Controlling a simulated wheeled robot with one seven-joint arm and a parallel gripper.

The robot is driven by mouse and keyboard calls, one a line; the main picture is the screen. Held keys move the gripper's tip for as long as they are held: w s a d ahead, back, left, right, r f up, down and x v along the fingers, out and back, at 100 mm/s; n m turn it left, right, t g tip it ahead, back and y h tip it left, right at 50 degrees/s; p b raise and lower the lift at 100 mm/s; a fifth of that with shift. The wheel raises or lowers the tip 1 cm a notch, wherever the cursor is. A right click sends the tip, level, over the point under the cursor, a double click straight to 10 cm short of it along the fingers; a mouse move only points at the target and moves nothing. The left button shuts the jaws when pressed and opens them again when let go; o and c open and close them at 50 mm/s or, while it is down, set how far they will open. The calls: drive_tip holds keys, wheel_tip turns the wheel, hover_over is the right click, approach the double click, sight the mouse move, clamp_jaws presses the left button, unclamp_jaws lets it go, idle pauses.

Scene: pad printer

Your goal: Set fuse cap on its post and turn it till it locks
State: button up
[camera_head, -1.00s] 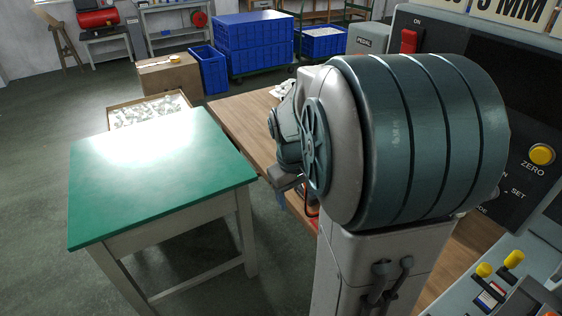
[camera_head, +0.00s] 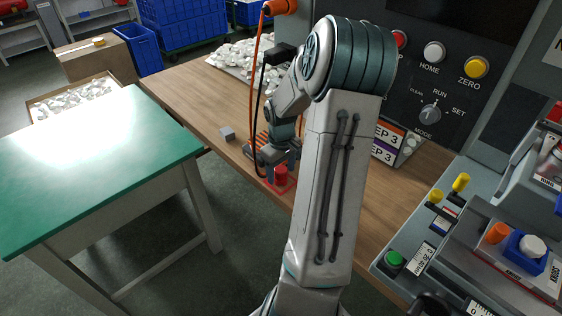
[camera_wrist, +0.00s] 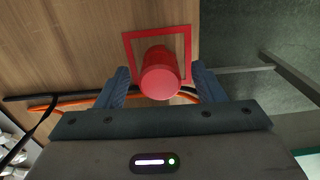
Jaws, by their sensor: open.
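A red cylindrical cap (camera_head: 281,175), which I take to be the fuse cap, stands inside a red square outline (camera_head: 291,187) near the front edge of the wooden bench. In the wrist view the red cap (camera_wrist: 160,74) sits between the two blue-grey fingers of my gripper (camera_wrist: 163,84), with the red outline (camera_wrist: 187,45) around its far side. My gripper (camera_head: 279,166) is open, pointing down at the cap; whether a finger touches it I cannot tell. I cannot make out the post with certainty.
A small grey block (camera_head: 228,134) and an orange slotted rack (camera_head: 262,141) are close by on the bench (camera_head: 185,92). Orange and black cables hang near my gripper. The printer's control panel (camera_head: 440,75) and its coloured knobs stand at right. A green table (camera_head: 90,160) is at left.

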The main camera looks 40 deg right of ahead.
sight(280, 170)
drive_tip(key=shift+f, duration=1.1)
drive_tip(key=c, duration=1.3)
drive_tip(key=shift+r+p, duration=3.1)
drive_tip(key=shift+r, duration=0.45)
drive_tip(key=shift+a, duration=0.1)
